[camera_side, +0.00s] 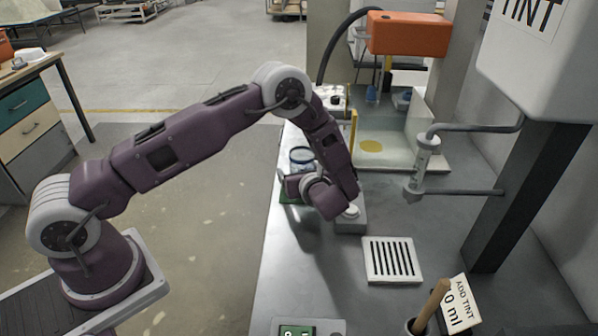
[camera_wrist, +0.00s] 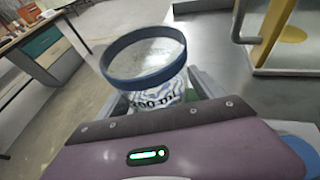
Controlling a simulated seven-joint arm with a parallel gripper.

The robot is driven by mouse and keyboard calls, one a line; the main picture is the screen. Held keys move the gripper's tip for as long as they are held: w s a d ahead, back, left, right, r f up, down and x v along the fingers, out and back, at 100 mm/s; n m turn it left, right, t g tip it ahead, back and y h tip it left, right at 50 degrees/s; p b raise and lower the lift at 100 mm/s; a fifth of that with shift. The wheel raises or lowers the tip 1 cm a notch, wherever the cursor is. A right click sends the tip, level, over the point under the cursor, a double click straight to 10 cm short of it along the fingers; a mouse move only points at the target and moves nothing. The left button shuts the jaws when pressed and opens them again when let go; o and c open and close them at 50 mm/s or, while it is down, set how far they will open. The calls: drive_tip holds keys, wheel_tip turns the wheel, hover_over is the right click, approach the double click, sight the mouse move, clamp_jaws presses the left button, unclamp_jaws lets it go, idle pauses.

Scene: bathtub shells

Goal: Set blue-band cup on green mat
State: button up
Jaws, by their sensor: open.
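The blue-band cup (camera_side: 301,157) is a clear cup with a dark blue ring at its rim. In the wrist view the cup (camera_wrist: 148,80) is upright, with printed "ml" markings and a marbled lower part. My gripper (camera_wrist: 163,94) is open, with one finger on either side of the cup's lower part; whether they touch it is unclear. In the side view my gripper (camera_side: 292,184) is partly hidden by my wrist. The green mat (camera_side: 288,199) shows beneath the gripper, and green also shows around the cup's base (camera_wrist: 190,96). The cup appears to stand on the mat.
A grey block with a white button (camera_side: 350,212) is close beside my wrist. A slotted white plate (camera_side: 391,260), a wooden-handled tool in a pot (camera_side: 428,308) and an "ADD TINT" card (camera_side: 460,304) are nearer. A dispenser arm (camera_side: 425,165) stands at right.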

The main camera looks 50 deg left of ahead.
drive_tip(key=v, duration=1.2)
drive_tip(key=shift+r, duration=0.2)
drive_tip(key=s+a+r+n+g+h, duration=0.2)
drive_tip(key=s+a+r+n, duration=0.1)
drive_tip(key=s+r+n, duration=0.3)
drive_tip(key=s+a+r+n+g+h, duration=0.1)
drive_tip(key=s+a+r+n+g, duration=0.3)
drive_tip(key=r, duration=0.4)
drive_tip(key=s+d+r+n+t+h, duration=0.2)
drive_tip(key=s+n, duration=0.4)
drive_tip(key=s, duration=0.3)
drive_tip(key=s+d+r+n+t+h, duration=0.3)
drive_tip(key=s+d+r+n+h, duration=0.2)
drive_tip(key=s+d+n+h, duration=0.1)
drive_tip(key=s+n+h, duration=0.1)
drive_tip(key=s, duration=0.1)
drive_tip(key=shift+s+d, duration=0.25)
drive_tip(key=shift+s, duration=0.1)
drive_tip(key=shift+r, duration=0.1)
